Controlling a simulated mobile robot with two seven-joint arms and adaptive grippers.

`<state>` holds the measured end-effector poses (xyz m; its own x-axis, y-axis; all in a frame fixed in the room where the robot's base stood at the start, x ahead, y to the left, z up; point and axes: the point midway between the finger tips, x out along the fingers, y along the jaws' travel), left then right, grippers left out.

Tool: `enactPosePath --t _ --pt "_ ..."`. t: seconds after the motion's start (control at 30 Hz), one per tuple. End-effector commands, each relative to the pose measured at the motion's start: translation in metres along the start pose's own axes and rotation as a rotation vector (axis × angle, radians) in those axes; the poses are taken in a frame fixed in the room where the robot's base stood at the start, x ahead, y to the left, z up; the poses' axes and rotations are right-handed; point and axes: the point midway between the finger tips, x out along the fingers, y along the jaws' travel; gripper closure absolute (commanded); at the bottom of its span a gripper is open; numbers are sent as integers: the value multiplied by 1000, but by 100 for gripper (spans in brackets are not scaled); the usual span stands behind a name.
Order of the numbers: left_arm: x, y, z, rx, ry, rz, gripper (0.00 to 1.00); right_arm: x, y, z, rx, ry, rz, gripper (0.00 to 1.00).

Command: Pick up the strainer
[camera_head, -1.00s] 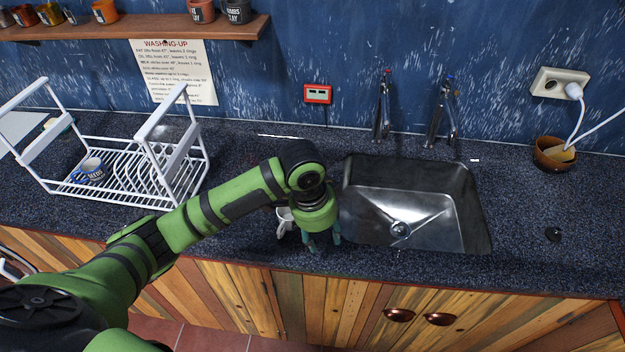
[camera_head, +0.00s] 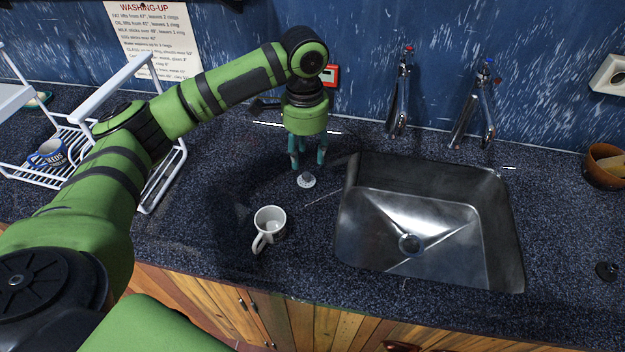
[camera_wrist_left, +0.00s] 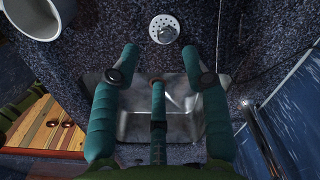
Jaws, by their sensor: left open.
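The strainer (camera_head: 306,181) is a small pale round piece with a knob, lying on the dark speckled counter left of the sink. In the left wrist view the strainer (camera_wrist_left: 164,29) shows as a perforated disc at the top, just beyond the fingertips. My left gripper (camera_head: 307,162) points down over the counter, just behind and above the strainer. In the wrist view its teal fingers (camera_wrist_left: 160,58) are spread open with nothing between them. My right gripper is not in view.
A white mug (camera_head: 269,222) stands on the counter in front of the strainer. The metal sink (camera_head: 430,225) is to the right, with two taps behind it. A white dish rack (camera_head: 165,175) stands left. A black plug (camera_head: 607,271) lies far right.

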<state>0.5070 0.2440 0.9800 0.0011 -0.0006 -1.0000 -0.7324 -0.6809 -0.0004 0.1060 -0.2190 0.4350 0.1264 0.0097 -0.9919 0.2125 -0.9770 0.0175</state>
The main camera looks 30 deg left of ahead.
Motion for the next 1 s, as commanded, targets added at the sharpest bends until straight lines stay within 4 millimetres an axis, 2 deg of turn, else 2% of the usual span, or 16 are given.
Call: enactPosePath --t 0.03,0.1,0.2,0.37,0.5,0.63,0.8,0.83,0.9,0.93,1.0 --pt "6 0 0 -1 -2 1 54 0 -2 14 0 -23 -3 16" --pt "12 0 1 -1 -3 1 54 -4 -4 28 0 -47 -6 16" --pt "21 -2 1 -1 -4 1 54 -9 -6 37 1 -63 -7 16" --pt "44 -6 0 -2 -5 2 54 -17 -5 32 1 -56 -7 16" --pt "63 -6 0 0 -3 1 54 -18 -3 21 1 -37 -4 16" --pt "69 -6 0 1 -1 -1 54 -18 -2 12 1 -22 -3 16" --pt "70 -6 -1 1 -1 -1 54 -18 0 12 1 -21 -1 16" --pt "70 -6 -1 1 -1 -1 62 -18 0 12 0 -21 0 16" --pt "70 -6 -1 1 -1 -1 90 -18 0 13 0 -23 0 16" --pt "70 -6 -1 1 -1 -1 100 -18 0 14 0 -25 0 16" --pt "70 -6 -1 1 -1 -1 100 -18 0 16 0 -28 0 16"
